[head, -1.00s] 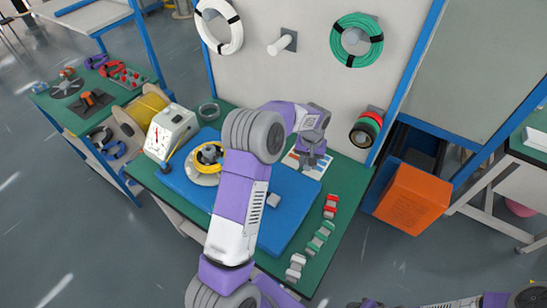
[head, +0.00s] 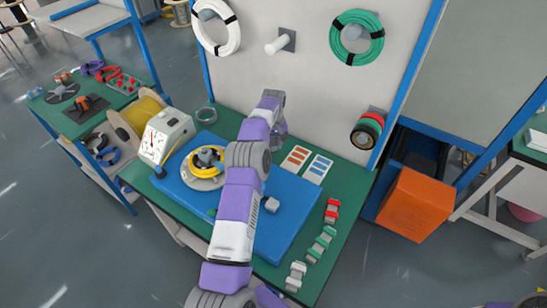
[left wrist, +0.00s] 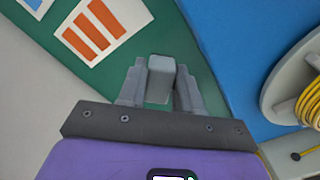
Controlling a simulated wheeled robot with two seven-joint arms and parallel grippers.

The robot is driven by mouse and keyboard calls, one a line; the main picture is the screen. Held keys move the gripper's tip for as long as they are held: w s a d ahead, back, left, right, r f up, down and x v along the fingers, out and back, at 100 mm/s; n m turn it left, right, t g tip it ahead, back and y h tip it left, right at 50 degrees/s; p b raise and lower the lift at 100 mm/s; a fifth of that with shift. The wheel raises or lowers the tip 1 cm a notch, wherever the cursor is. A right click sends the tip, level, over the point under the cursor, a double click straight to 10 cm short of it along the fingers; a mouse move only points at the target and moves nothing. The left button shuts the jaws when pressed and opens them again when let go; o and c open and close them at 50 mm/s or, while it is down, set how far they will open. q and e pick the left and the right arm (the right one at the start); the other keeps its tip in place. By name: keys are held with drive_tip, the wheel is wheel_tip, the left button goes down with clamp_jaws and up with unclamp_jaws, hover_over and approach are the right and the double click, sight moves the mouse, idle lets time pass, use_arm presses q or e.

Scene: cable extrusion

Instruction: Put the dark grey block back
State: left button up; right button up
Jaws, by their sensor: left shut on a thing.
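My left gripper (head: 280,130) is over the back part of the green table, between the blue mat and the upright panel. In the left wrist view its two fingers (left wrist: 159,88) are shut on a grey block (left wrist: 161,76), which I take to be the dark grey block. The block sticks out past the fingertips, above the green table top. In the head view the held block is hidden by my arm. A separate small grey block (head: 272,204) lies on the blue mat (head: 290,222). My right gripper is not in view.
Two printed cards, orange (head: 296,157) and blue (head: 318,168), lie right of the gripper. A yellow cable coil (head: 205,161) and a dial meter (head: 166,137) stand left. Red, green and whitish pieces (head: 322,240) line the right edge. A green coil (head: 357,38) hangs above.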

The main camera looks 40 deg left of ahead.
sight(274, 160)
use_arm(q)
wheel_tip(274, 160, down, 6)
drive_tip(key=shift+f+b, duration=0.25)
drive_tip(key=shift+b, duration=0.2)
drive_tip(key=shift+f, duration=0.15)
drive_tip(key=o, duration=1)
drive_tip(key=shift+c, duration=0.2)
